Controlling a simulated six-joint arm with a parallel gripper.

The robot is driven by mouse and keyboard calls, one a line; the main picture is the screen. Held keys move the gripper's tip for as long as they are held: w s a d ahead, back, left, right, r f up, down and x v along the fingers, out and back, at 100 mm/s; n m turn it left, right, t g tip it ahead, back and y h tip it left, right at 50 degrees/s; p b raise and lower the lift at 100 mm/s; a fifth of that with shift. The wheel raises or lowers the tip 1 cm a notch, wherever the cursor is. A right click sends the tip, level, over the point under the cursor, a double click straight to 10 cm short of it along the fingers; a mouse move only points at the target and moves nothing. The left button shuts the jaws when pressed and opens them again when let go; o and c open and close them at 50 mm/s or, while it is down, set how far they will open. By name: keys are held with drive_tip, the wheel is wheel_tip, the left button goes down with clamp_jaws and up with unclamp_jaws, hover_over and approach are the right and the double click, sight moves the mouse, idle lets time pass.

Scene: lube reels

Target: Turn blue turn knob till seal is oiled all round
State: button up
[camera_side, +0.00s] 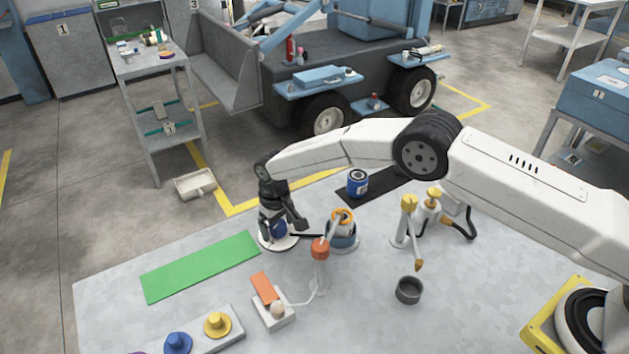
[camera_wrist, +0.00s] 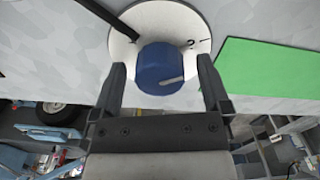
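The blue turn knob (camera_wrist: 158,66) sits on a round white dial plate (camera_wrist: 195,22) with dark marks and a figure that looks like 2. A pale pointer line on the knob points to the lower right in the wrist view. My gripper (camera_wrist: 161,75) has one finger on each side of the knob, with a visible gap on both sides. In the side view my gripper (camera_side: 284,215) points down at the knob (camera_side: 279,229) and partly hides it. An orange ring (camera_side: 343,216), possibly the seal, is on a blue-and-white holder (camera_side: 344,238); oil on it cannot be made out.
An orange-headed stand (camera_side: 320,250) is close beside the holder. A dark bar (camera_wrist: 96,15) runs from the dial plate. A green mat (camera_side: 202,266) lies left, a blue can (camera_side: 357,183) behind, yellow-topped stands (camera_side: 409,205) and a grey cup (camera_side: 409,290) right.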

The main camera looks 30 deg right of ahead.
sight(278, 224)
drive_tip(key=shift+r, duration=0.1)
drive_tip(key=shift+r, duration=3.85)
